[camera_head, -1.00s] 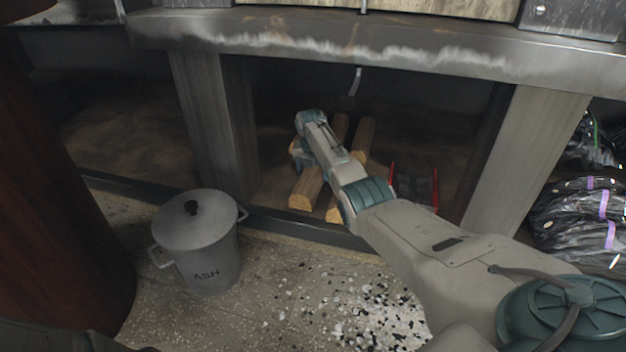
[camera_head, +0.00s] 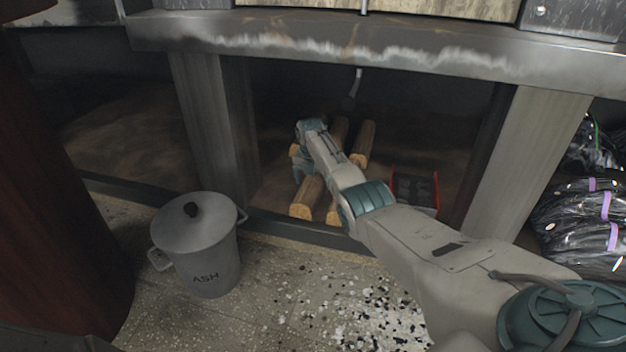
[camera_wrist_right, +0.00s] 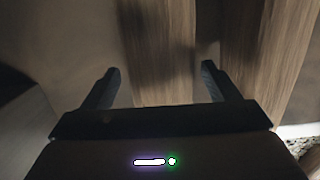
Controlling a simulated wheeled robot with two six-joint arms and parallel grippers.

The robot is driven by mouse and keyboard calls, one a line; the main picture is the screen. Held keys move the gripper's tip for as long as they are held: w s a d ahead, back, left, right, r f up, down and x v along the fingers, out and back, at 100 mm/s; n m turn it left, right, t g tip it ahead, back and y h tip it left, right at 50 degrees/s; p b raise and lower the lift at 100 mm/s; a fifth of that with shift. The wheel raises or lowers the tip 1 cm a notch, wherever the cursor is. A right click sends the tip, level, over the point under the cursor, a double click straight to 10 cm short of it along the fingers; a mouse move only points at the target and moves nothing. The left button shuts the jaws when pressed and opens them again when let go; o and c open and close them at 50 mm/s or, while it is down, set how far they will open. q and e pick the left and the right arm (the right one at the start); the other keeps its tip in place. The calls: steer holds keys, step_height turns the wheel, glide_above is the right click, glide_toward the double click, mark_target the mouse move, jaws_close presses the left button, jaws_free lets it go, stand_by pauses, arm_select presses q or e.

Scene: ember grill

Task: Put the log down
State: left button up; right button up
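My right gripper (camera_head: 302,163) is low under the metal shelf, at the left log (camera_head: 306,198) of a small group of logs. In the right wrist view the log (camera_wrist_right: 158,55) lies between my two spread fingers (camera_wrist_right: 160,75), with narrow gaps on both sides. The gripper looks open around it. In the head view the near cut end of this log points toward me; its far part is hidden by my wrist. Another log (camera_wrist_right: 262,50) lies close on the right. A further log (camera_head: 363,140) shows behind my forearm. My left gripper is out of view.
A metal ash bin (camera_head: 200,255) stands at front left. A red-sided dark object (camera_head: 414,190) is right of the logs. Pillars (camera_head: 212,130) (camera_head: 525,160) flank the bay below the shelf edge (camera_head: 380,45). Black bags (camera_head: 585,220) lie at far right. The bay has a low front sill.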

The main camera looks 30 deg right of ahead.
mark_target(312, 178)
steer(key=shift+o, duration=0.2)
steer(key=shift+r, duration=0.1)
steer(key=shift+r, duration=0.25)
step_height(312, 178, up, 12)
steer(key=a+p, duration=0.1)
steer(key=p, duration=0.7)
steer(key=shift+s+r, duration=0.2)
steer(key=shift+s, duration=0.25)
